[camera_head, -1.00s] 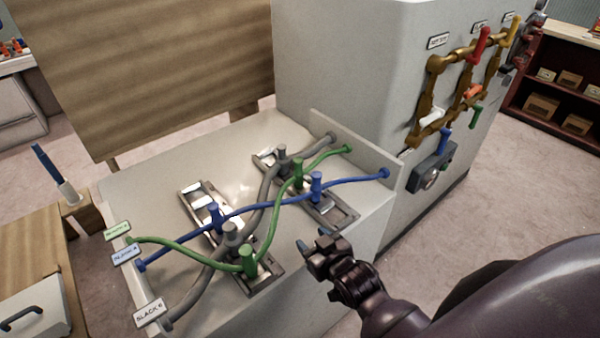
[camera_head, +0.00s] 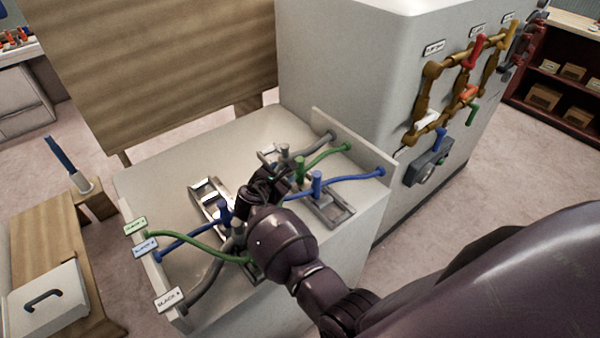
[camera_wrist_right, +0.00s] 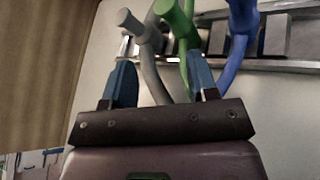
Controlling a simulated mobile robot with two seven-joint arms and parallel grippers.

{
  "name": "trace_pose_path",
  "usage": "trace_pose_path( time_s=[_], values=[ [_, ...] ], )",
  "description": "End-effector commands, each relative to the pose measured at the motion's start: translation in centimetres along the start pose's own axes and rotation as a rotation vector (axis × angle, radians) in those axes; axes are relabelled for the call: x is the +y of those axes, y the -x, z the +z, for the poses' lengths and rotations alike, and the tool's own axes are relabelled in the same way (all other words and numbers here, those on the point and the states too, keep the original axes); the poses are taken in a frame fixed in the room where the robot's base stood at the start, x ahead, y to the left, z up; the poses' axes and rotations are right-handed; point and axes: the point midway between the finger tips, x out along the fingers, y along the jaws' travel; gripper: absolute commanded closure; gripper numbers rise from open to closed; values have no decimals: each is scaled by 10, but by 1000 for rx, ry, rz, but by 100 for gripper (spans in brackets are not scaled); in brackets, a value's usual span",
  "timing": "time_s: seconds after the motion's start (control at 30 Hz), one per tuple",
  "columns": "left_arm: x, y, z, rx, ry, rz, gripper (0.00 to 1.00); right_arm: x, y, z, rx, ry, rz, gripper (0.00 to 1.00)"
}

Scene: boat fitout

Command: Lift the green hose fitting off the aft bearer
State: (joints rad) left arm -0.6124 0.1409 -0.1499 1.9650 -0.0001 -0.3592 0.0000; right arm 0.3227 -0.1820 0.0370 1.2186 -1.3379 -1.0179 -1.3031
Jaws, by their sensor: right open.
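The green hose runs from the left side of the bench to its back wall. One upright green fitting (camera_head: 300,166) stands on the right-hand metal bearer (camera_head: 340,212), between a grey fitting (camera_head: 283,150) and a blue fitting (camera_head: 317,180). The other green fitting, on the left-hand bearer (camera_head: 203,190), is mostly hidden by my right arm. My right gripper (camera_head: 268,178) is over the bench beside the right-hand bearer. In the right wrist view the gripper (camera_wrist_right: 160,80) is open, with the green fitting (camera_wrist_right: 176,16) and grey fitting (camera_wrist_right: 132,22) beyond its blue-tipped fingers. My left gripper is out of view.
Blue hose (camera_head: 350,178) and grey hose (camera_head: 207,283) run close by the green one. Behind the bench stand a wooden panel (camera_head: 160,70) and a white cabinet (camera_head: 345,80) with valves. Name tags (camera_head: 145,248) mark the left hose ends.

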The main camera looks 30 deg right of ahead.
Motion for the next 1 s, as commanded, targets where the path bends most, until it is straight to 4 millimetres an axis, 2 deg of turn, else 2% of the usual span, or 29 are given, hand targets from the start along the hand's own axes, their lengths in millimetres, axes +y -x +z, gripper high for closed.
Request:
trace_pose_path(
  time_s=[0.1, 0.3, 0.47, 0.8, 1.0],
  values=[
    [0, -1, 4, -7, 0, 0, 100, -10, -1, 7, -73, 226, -51, 47],
    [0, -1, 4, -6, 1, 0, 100, -15, 0, 12, -92, 392, -92, 47],
    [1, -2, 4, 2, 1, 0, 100, -15, -5, 12, -90, 413, -92, 47],
    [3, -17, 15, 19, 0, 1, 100, -19, -43, 13, -90, 411, -92, 47],
    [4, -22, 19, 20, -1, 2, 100, -18, -56, 17, -89, 410, -91, 47]
  ],
)
